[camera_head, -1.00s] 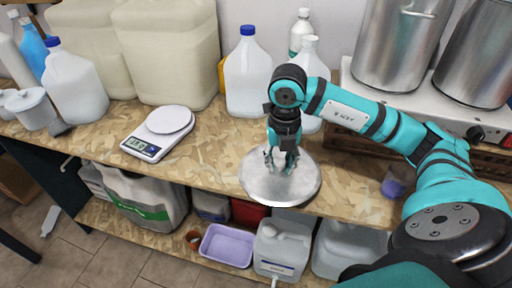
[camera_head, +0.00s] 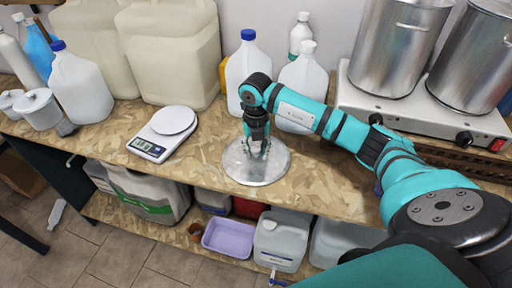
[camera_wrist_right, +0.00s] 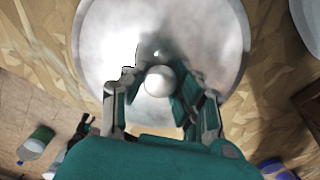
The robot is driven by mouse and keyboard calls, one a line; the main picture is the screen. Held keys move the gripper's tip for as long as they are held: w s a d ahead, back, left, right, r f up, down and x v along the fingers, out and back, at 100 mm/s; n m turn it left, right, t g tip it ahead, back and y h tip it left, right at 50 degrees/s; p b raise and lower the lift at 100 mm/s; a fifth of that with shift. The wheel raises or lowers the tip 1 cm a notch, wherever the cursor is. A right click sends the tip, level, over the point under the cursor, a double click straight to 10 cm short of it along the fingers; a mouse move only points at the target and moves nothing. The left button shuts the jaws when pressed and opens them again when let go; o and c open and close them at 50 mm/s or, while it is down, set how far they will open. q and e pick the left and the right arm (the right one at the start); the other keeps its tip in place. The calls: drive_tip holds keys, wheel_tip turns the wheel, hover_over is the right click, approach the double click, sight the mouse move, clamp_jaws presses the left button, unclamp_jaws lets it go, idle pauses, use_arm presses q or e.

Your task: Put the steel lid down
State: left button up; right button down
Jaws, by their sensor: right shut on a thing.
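The round steel lid (camera_head: 262,171) is at the middle of the wooden worktop, close to its front edge. In the head view it looks level; I cannot tell whether it touches the board or hangs just above it. My right gripper (camera_head: 256,152) points down over the lid's centre. The right wrist view shows the lid (camera_wrist_right: 105,40) large, with its round knob (camera_wrist_right: 159,81) between the fingers of my right gripper (camera_wrist_right: 160,88), which is shut on it. My left gripper is not in view.
A kitchen scale (camera_head: 162,134) stands left of the lid. White jugs (camera_head: 302,88) stand behind it. Steel pots (camera_head: 398,48) stand on a white hotplate (camera_head: 425,118) at the right. A lilac tub (camera_head: 229,238) is on the shelf below. Bare board (camera_head: 320,180) lies right of the lid.

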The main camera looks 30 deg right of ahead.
sight(256, 149)
drive_tip(key=shift+f, duration=0.1)
drive_tip(key=c, duration=1)
unclamp_jaws()
wheel_tip(256, 149, up, 12)
drive_tip(key=b, duration=0.3)
drive_tip(key=shift+b, duration=0.35)
